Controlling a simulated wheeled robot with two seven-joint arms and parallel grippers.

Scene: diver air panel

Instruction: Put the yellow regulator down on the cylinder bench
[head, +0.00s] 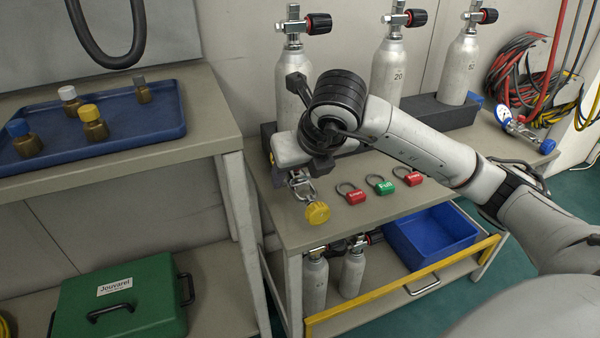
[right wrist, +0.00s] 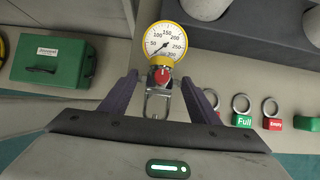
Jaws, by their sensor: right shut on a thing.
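The yellow regulator (head: 317,212) has a round yellow-rimmed gauge and a metal yoke. In the right wrist view its gauge face (right wrist: 165,43) shows with a red knob below it. My right gripper (head: 300,174) points down and is shut on the regulator at its metal yoke. It holds the regulator over the front left part of the cylinder bench (head: 345,222). I cannot tell whether the regulator touches the bench top. My left gripper is not in view.
Red and green ring tags (head: 380,186) lie right of the regulator. Grey cylinders (head: 388,70) stand in a dark rack behind. A blue-ended regulator (head: 525,130) lies at the bench's right. A side table with a blue tray (head: 160,138) stands left. Bare bench surrounds the tags.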

